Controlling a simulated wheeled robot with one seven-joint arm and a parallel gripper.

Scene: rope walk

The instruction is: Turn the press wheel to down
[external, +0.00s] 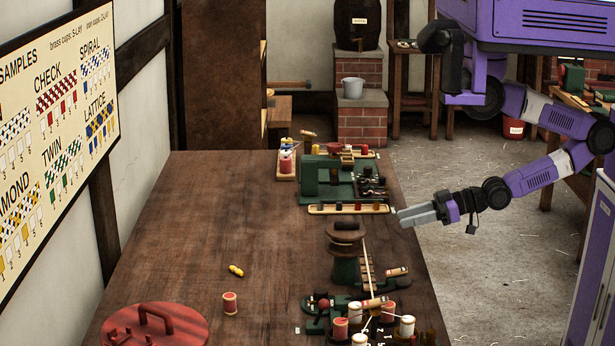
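I cannot make out for certain which part is the press wheel. A green machine (322,178) with dark small parts stands on the table's far right side; a wheel on it is too small to tell. Nearer stands a dark green post with a round brown top (346,231). My gripper (399,217) reaches in from the right, its grey fingers pointing left, at the table's right edge. It appears to be between the green machine and the post, apart from both. I see nothing held in it, and the gap between the fingers does not show clearly.
A round red lid with a handle (180,327) lies at the near left. A red spool (230,303) and a small yellow piece (236,270) lie near it. Several spools and green fittings crowd the near right.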

